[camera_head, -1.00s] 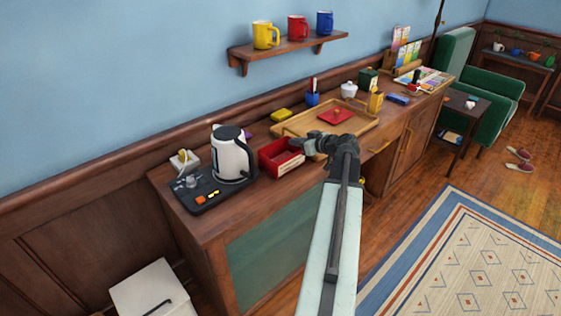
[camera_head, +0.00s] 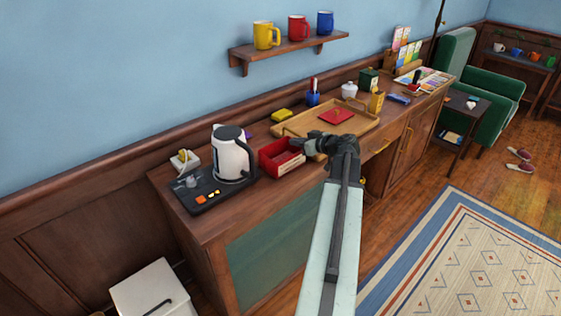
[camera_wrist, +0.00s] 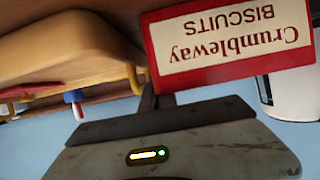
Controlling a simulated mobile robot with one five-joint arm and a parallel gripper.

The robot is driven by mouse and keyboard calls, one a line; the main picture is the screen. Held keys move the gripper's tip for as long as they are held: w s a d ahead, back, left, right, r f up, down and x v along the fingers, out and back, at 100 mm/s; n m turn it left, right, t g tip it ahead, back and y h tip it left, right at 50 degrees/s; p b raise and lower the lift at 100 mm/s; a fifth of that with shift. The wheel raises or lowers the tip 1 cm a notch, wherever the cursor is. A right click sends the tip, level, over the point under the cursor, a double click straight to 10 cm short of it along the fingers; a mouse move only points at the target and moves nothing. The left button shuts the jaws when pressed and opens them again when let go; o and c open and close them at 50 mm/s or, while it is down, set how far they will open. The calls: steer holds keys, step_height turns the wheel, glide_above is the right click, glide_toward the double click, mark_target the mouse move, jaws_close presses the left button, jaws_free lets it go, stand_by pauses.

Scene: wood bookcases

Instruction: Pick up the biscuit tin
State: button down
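The biscuit tin (camera_head: 283,161) is a red box with a dark open-looking top, on the wooden desk between the kettle and the tray. In the wrist view the tin (camera_wrist: 235,80) is at upper right, its cream label reading "Crumbleway Biscuits" upside down. My gripper (camera_head: 303,144) is at the tin's right side, overlapping its right end in the head view. In the wrist view a dark narrow finger part of my gripper (camera_wrist: 155,97) shows just left of and below the tin. Whether it touches the tin, and how far apart the fingers are, I cannot tell.
A white kettle (camera_head: 231,155) stands on a black base left of the tin. A wooden tray (camera_head: 362,127) with a red item lies close on the right, behind my gripper.

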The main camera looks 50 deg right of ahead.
stand_by(0.3)
step_height(320, 180, up, 10)
steer(key=p, duration=1)
steer(key=shift+r, duration=0.2)
steer(key=shift+f, duration=0.1)
steer(key=shift+f, duration=0.1)
